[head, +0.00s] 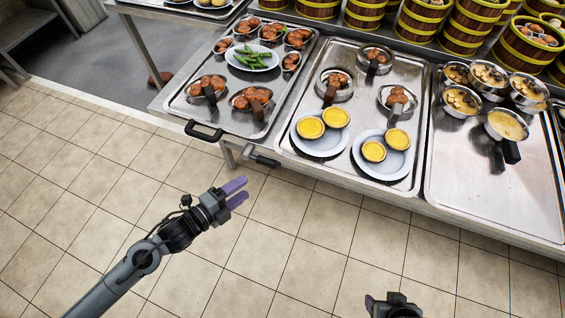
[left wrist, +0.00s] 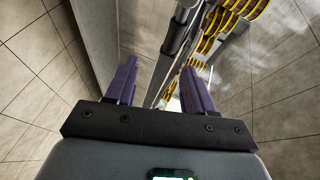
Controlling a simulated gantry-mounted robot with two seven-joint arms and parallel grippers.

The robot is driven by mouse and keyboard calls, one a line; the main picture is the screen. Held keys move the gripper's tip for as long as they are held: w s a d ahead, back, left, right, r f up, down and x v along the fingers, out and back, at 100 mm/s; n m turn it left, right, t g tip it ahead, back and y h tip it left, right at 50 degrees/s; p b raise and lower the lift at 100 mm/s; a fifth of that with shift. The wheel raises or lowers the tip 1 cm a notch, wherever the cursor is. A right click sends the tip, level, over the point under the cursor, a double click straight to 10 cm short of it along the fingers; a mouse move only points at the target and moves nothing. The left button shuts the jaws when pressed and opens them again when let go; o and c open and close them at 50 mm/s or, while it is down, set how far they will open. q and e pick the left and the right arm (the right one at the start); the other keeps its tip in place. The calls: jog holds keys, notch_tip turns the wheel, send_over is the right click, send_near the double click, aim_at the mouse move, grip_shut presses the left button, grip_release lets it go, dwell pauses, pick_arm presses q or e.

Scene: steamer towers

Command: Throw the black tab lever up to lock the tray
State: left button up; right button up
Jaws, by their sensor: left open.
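A black loop handle (head: 204,131) sticks out from the front edge of the left metal tray (head: 180,108). Right of it, a short dark grey lever (head: 263,159) sits at the table's front edge, lying roughly level. I cannot tell for sure which of the two is the tab lever. My left gripper (head: 236,192) is open and empty, below and a little left of the grey lever, apart from it over the floor. Its purple fingers also show spread in the left wrist view (left wrist: 160,85). My right gripper (head: 393,304) is at the bottom edge, its fingers not clearly visible.
The left tray holds bowls of brown food and a plate of green vegetables (head: 252,58). The middle tray (head: 350,180) holds plates of yellow tarts and bowls; the right tray (head: 460,185) holds bowls. Steamer baskets (head: 420,20) stand behind. The tiled floor in front is clear.

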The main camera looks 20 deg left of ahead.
aim_at(265, 165)
pick_arm(q)
jog(key=x, duration=0.3)
jog(key=r+b+x, duration=0.1)
jog(key=x, duration=0.3)
jog(key=w+r+b+x, duration=0.1)
jog(key=x, duration=0.3)
jog(key=shift+a, duration=0.4)
jog(key=shift+s, duration=0.1)
grip_shut()
